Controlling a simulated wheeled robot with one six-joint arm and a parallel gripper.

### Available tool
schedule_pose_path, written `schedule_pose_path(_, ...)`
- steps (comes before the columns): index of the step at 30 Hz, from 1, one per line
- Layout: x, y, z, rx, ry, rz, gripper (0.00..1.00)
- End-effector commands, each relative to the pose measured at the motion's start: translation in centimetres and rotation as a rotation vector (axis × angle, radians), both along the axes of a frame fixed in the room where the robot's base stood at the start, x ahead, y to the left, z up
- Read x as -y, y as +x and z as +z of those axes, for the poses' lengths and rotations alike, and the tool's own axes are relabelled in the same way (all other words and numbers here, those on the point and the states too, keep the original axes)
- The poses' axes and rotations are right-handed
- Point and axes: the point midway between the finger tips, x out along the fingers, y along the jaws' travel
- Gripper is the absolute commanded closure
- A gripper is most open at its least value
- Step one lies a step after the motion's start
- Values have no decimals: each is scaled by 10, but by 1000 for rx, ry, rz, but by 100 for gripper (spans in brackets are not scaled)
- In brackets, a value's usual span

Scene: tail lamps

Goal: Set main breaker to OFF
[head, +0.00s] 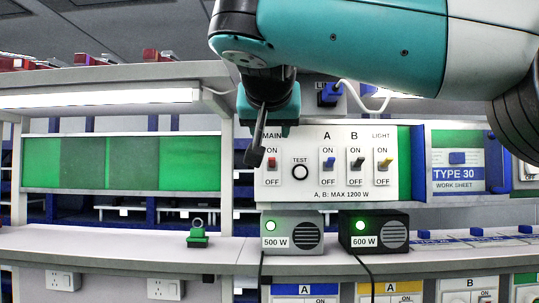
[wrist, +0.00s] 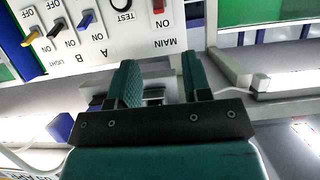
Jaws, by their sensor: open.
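The main breaker, a red lever (head: 272,161) under the label MAIN, is at the left end of the white switch panel (head: 340,137). It appears tipped up toward ON. In the wrist view the panel is upside down, and the red lever (wrist: 158,7) is at the top edge, cut off by the frame. My gripper (head: 259,150) hangs in front of the panel's upper left corner, just left of the lever. In the wrist view its two teal jaws (wrist: 160,78) are apart with nothing between them, roughly lined up with the lever but not touching it.
Right of the breaker are a TEST button (head: 300,172) and blue A (head: 328,163), black B (head: 357,163) and yellow LIGHT (head: 385,164) levers. Below stand a 500 W box (head: 291,233) and a 600 W box (head: 374,232), both with green lamps lit.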

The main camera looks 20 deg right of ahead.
Motion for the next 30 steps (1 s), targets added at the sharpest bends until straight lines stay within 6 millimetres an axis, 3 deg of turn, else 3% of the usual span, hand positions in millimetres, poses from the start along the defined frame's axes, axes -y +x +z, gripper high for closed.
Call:
schedule_pose_path(12, 30, 85, -37, -3, -3, -4, 55)
schedule_pose_path(18, 36, 116, -50, -2, -1, 1, 55)
schedule_pose_path(24, 40, 130, -56, 0, -1, 4, 55)
schedule_pose_path(30, 41, 132, -58, 0, 0, 3, 55)
